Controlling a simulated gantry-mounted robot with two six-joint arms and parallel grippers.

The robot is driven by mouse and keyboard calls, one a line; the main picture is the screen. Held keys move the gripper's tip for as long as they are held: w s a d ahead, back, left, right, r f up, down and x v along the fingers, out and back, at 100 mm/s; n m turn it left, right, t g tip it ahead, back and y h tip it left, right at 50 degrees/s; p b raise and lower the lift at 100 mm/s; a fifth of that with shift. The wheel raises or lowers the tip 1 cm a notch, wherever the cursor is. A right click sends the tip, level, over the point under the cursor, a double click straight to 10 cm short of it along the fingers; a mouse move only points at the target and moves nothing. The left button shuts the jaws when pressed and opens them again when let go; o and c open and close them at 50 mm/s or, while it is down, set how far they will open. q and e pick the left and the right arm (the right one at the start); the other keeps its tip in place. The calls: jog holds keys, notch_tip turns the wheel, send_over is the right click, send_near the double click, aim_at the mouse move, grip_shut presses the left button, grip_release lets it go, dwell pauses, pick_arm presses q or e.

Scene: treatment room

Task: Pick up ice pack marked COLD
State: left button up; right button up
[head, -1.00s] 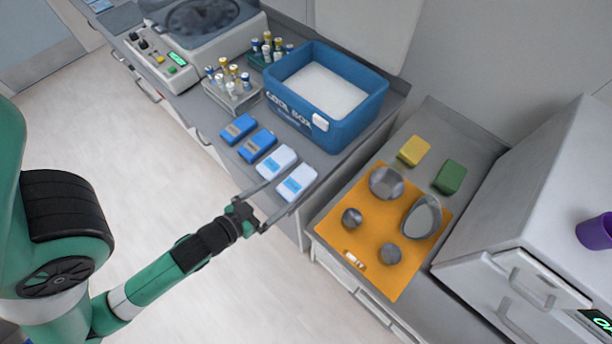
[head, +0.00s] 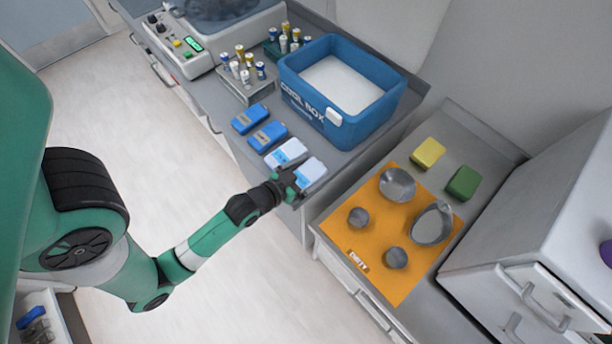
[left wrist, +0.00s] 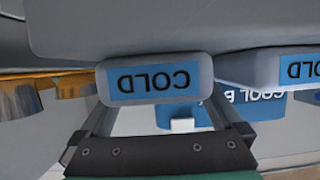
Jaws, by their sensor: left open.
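Two white ice packs lie side by side at the counter's front edge in the head view: an outer one (head: 312,170) and an inner one (head: 286,152). In the left wrist view the pack straight ahead (left wrist: 155,79) shows an upside-down COLD label, and part of a second COLD pack (left wrist: 270,68) is at the right. My left gripper (head: 297,181) is at the outer pack in the head view. In the left wrist view its fingers (left wrist: 158,108) are open, one on each side of the pack ahead; contact cannot be told. My right gripper is not in view.
Two blue packs (head: 258,127) lie farther along the row. A blue cool box (head: 340,120) stands behind the packs, with vial racks (head: 247,88) to its left. An orange mat (head: 375,250) marked DIRTY, holding metal bowls, lies on the lower counter at right.

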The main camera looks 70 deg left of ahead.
pick_arm(q)
jog(key=shift+w+a+f, duration=0.1)
jog(key=shift+w, duration=0.15)
jog(key=shift+s, duration=0.1)
jog(key=c, duration=1.4)
